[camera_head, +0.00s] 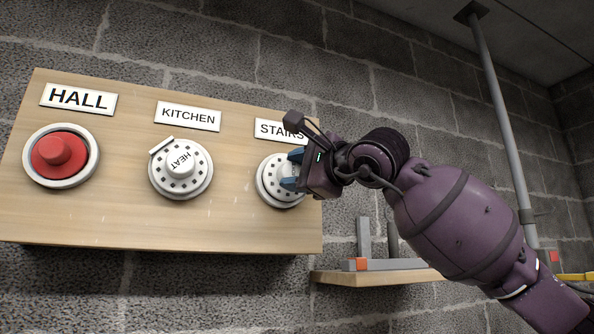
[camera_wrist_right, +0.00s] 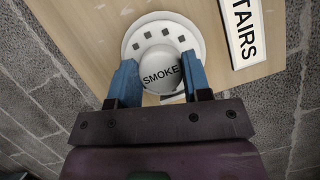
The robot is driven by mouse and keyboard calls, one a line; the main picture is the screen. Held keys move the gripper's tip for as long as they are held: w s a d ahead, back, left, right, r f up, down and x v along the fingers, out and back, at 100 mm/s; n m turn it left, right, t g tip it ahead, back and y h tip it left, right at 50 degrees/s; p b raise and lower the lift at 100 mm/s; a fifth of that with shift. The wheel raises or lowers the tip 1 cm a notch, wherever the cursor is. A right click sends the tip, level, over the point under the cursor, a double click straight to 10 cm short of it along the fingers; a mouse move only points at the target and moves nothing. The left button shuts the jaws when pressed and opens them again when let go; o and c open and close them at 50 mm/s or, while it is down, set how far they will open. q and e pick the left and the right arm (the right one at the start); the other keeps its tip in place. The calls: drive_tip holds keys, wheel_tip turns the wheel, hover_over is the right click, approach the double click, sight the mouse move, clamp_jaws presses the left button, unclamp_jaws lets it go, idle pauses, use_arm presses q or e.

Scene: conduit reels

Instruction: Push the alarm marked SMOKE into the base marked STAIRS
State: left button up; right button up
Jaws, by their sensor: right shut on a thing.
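The white round alarm marked SMOKE (camera_wrist_right: 161,76) sits between the blue fingers of my right gripper (camera_wrist_right: 162,82) in the right wrist view. My right gripper also shows in the head view (camera_head: 291,172), shut on the alarm at the board. The alarm (camera_head: 271,187) lies below the STAIRS label (camera_head: 279,131), at the board's right end. The label also shows in the right wrist view (camera_wrist_right: 241,25). My left gripper is not in view.
The wooden board (camera_head: 120,215) also carries a HEAT alarm (camera_head: 182,170) under KITCHEN (camera_head: 188,116) and a base with a red centre (camera_head: 61,155) under HALL (camera_head: 78,98). A small shelf (camera_head: 380,278) with grey bars stands below right. A grey pipe (camera_head: 500,110) runs down the wall.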

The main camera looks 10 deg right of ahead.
drive_tip(key=o, duration=1.6)
drive_tip(key=shift+w, duration=0.1)
drive_tip(key=shift+s+d+f+b, duration=0.15)
drive_tip(key=shift+s+b, duration=0.2)
drive_tip(key=shift+s, duration=0.4)
drive_tip(key=shift+s+d+r+b, duration=0.1)
drive_tip(key=shift+s+b, duration=0.2)
drive_tip(key=shift+s, duration=0.45)
drive_tip(key=s+d+b, duration=0.1)
drive_tip(key=s, duration=0.5)
